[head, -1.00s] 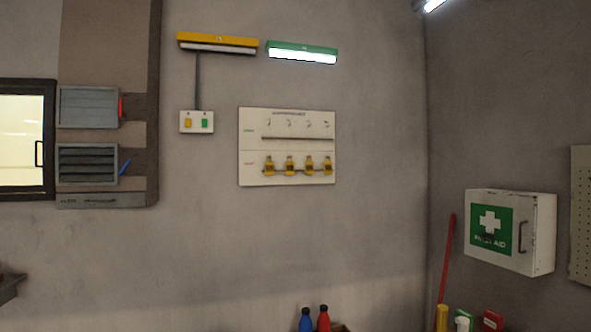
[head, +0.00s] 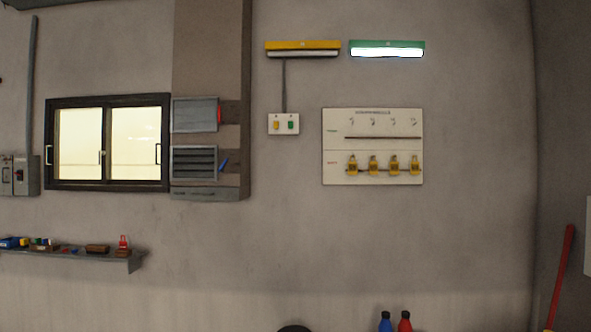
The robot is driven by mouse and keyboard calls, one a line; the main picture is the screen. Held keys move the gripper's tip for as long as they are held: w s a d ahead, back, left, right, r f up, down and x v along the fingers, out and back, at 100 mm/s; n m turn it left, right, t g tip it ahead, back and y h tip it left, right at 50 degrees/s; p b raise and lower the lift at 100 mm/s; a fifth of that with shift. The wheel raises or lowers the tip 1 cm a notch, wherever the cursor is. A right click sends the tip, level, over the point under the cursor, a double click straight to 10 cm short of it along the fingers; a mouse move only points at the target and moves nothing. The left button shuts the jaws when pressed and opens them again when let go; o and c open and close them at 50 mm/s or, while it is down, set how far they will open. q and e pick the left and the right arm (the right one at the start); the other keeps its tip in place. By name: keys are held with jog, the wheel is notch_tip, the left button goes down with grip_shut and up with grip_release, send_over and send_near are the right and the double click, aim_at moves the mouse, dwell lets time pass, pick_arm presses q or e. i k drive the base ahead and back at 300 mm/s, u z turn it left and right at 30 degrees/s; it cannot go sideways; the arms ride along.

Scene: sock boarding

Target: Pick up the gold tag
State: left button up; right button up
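A white wall board (head: 373,133) hangs right of the middle in the head view. Several yellow-gold padlock-shaped pieces (head: 373,165) hang in a row on its lower rail; its upper rail is empty. I cannot tell whether any of them is the gold tag, and no other piece is clearly a gold tag. Neither of my grippers is in view.
A shelf (head: 135,262) with small blue, brown and red items juts from the wall at lower left. Blue (head: 385,322) and red (head: 405,322) bottles show at the bottom edge. A red pole (head: 562,270) leans at the right. A switch plate (head: 283,124) is left of the board.

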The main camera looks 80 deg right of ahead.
aim_at(352, 166)
jog(key=u, duration=1.8)
jog(key=k, duration=1.55)
jog(key=z, duration=4.55)
jog(key=i, duration=1.25)
jog(key=u, duration=0.5)
